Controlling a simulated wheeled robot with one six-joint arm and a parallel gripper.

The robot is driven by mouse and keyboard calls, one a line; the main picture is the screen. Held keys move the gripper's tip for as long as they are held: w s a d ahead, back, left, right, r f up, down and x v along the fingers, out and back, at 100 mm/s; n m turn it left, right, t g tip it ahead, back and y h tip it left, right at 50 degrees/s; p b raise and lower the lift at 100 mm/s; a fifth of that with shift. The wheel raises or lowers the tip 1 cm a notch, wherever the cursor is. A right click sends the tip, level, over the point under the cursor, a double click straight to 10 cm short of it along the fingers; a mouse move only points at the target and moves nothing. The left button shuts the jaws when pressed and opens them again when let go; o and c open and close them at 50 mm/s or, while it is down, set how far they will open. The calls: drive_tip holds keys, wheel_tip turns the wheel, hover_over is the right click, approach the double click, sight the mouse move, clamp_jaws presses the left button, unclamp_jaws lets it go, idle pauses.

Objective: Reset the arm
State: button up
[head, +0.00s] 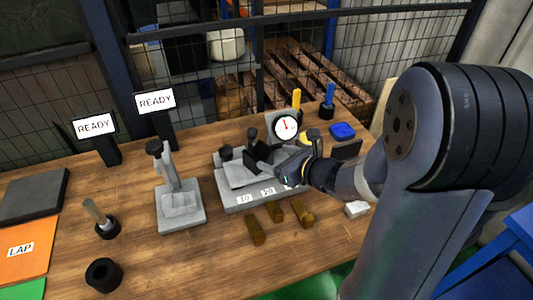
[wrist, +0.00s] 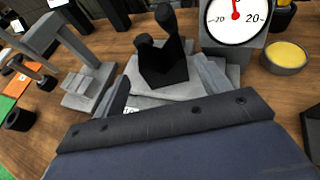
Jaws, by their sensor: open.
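My gripper (head: 260,155) reaches in from the right over the grey fixture (head: 240,199) with the labels 10 and 20. It is open, and I see nothing held in it. Black parts cluster around the gripper end, so its exact clearance from the fixture is hard to tell. In the wrist view, my dark wrist body fills the bottom and hides the front of the fixture (wrist: 122,100). A round dial gauge (head: 286,127) stands just behind the gripper and shows a red needle in the wrist view (wrist: 236,18).
A grey stand (head: 180,213) is left of the fixture. Several brass-brown pieces (head: 255,231) lie in front. Two READY signs (head: 155,102) stand at the back. A yellow-filled cup (wrist: 287,57) is right of the gauge.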

sight(256, 155)
drive_tip(key=shift+v, duration=0.85)
drive_tip(key=shift+a, duration=0.1)
drive_tip(key=x, duration=1.1)
drive_tip(key=shift+w+a+f, duration=0.2)
drive_tip(key=shift+w+f, duration=0.05)
drive_tip(key=shift+w, duration=0.05)
drive_tip(key=shift+s+d+r+b, duration=0.25)
drive_tip(key=shift+s+b, duration=0.05)
drive_tip(key=shift+a, duration=0.1)
